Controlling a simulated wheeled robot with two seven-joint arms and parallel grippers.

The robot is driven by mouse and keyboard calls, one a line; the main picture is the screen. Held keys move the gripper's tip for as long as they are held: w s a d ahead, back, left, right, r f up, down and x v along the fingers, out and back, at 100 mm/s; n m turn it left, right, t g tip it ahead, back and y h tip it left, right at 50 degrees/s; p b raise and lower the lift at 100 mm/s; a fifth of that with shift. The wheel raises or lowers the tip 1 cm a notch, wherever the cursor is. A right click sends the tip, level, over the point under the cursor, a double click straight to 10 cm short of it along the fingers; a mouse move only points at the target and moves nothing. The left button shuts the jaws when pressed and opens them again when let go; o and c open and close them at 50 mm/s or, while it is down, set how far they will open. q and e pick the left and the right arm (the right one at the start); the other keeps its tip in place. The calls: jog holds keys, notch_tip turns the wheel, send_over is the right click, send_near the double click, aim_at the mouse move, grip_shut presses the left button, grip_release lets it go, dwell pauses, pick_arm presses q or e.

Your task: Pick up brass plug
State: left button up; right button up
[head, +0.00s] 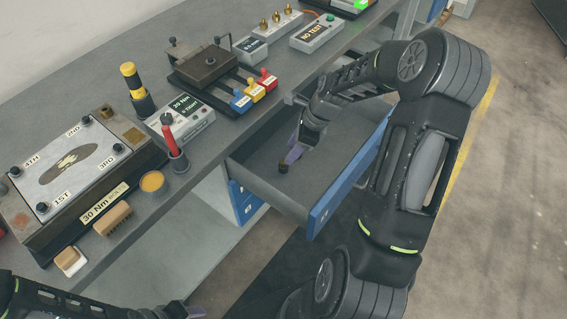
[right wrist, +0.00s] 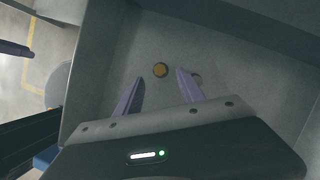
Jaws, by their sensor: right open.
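The brass plug (right wrist: 160,70) lies on the drawer floor in the right wrist view, a round brass top with a dark rim. In the head view it is a small dark-brown piece (head: 283,169) beside my fingertips. My right gripper (head: 291,156) reaches down into the open drawer. In the right wrist view its two purple fingers (right wrist: 160,78) are apart, with the plug in line with the gap near their tips; nothing is held. My left gripper (head: 192,312) shows only partly at the bottom edge of the head view, and its opening is unclear.
The open drawer (head: 262,185) has raised walls around my right gripper; its floor is otherwise mostly bare. The workbench (head: 225,137) above carries a 30 Nm fixture (head: 70,190), a red-handled tool (head: 172,140), coloured-handled levers (head: 253,90) and a block with brass pieces (head: 270,32).

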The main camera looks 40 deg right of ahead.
aim_at(283, 165)
jog(key=shift+f, duration=0.15)
jog(key=p+x, duration=0.1)
jog(key=x, duration=0.4)
jog(key=shift+c, duration=0.6)
grip_shut()
